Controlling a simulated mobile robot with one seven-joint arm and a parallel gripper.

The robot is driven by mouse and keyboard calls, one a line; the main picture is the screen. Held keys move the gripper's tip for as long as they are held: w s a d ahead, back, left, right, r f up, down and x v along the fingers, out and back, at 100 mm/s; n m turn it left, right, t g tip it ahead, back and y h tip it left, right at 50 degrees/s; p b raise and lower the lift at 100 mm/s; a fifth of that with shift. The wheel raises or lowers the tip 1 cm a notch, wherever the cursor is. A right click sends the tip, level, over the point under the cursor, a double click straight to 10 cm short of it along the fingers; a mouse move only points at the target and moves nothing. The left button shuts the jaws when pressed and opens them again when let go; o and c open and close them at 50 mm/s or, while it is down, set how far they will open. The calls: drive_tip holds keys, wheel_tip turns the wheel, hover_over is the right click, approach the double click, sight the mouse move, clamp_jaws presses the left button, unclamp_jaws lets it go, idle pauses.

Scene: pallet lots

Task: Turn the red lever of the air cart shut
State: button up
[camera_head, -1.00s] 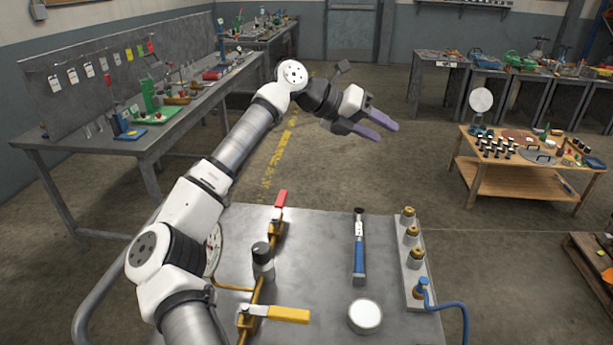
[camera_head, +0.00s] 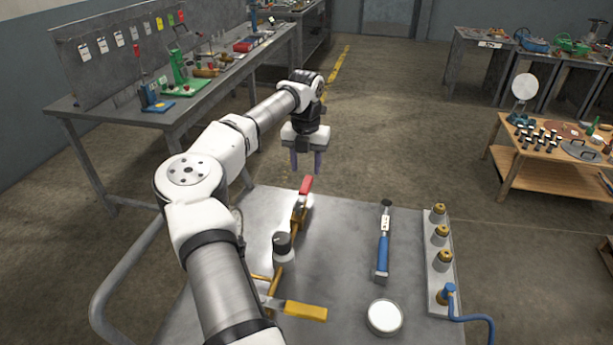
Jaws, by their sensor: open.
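The air cart (camera_head: 345,235) is a grey metal-topped cart in front of me. Its red lever (camera_head: 306,185) stands at the far end of a brass pipe line (camera_head: 283,258), near the cart's far edge, and points away from me along the line. A yellow lever (camera_head: 305,311) lies crosswise at the near end of the line. My gripper (camera_head: 307,166) points down with its purple fingers apart and empty. It is above and just beyond the red lever, and I see no contact. My arm hides part of the cart's left side.
A black knob (camera_head: 282,243) stands between the two levers. To the right are a blue-handled tool (camera_head: 384,243), a round white-topped can (camera_head: 385,317) and a block with brass fittings (camera_head: 440,252) and a blue hose (camera_head: 475,318). The cart top between them is clear.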

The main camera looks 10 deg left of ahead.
sight(306, 184)
drive_tip(key=shift+f+p, duration=0.5)
drive_tip(key=shift+f, duration=2.25)
clamp_jaws()
